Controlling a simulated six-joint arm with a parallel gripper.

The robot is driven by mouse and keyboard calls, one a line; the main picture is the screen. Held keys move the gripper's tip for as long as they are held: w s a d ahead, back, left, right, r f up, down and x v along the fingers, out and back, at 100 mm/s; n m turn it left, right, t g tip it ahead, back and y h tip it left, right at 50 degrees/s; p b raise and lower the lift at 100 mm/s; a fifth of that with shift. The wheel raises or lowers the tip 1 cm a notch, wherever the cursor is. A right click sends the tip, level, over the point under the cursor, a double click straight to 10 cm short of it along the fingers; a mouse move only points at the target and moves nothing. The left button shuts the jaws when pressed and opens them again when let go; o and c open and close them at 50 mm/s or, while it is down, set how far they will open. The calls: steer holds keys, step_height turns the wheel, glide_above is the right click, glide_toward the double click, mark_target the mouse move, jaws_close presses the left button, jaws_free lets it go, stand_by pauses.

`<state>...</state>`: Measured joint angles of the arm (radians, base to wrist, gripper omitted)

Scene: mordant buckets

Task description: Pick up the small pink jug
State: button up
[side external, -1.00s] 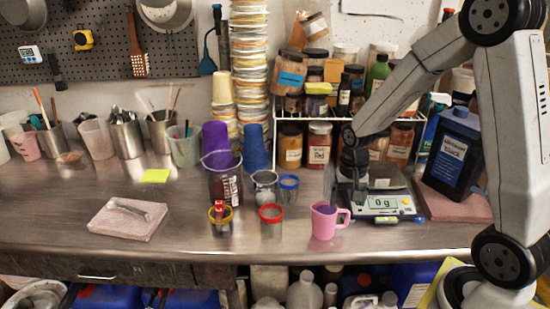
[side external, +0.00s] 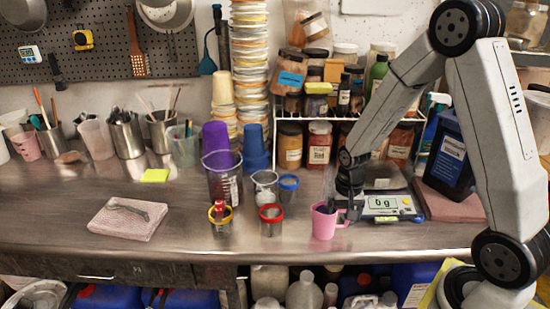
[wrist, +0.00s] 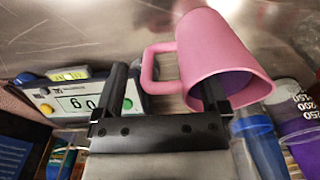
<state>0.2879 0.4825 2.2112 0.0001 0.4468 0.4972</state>
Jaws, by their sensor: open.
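The small pink jug (side external: 323,228) stands upright near the front edge of the metal table, its handle on the right. My gripper (side external: 342,208) is low at the jug's rim and handle side, pointing down, with the jaws open. In the wrist view the jug (wrist: 212,50) shows its handle (wrist: 150,68) between the two fingers of my gripper (wrist: 165,78). The right finger reaches into the jug's mouth; the left finger is outside, beyond the handle. I cannot tell whether either finger touches the jug.
A digital scale (side external: 384,204) sits close on the right of the jug. A red-rimmed cup (side external: 270,222) and a blue-rimmed cup (side external: 289,187) stand to its left. A dark blue bottle (side external: 450,155) is at the right. The table's front edge is near.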

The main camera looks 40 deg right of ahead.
jaws_close()
steer(key=shift+r, duration=0.4)
stand_by(0.6)
steer(key=shift+r, duration=4.5)
steer(key=shift+r, duration=0.15)
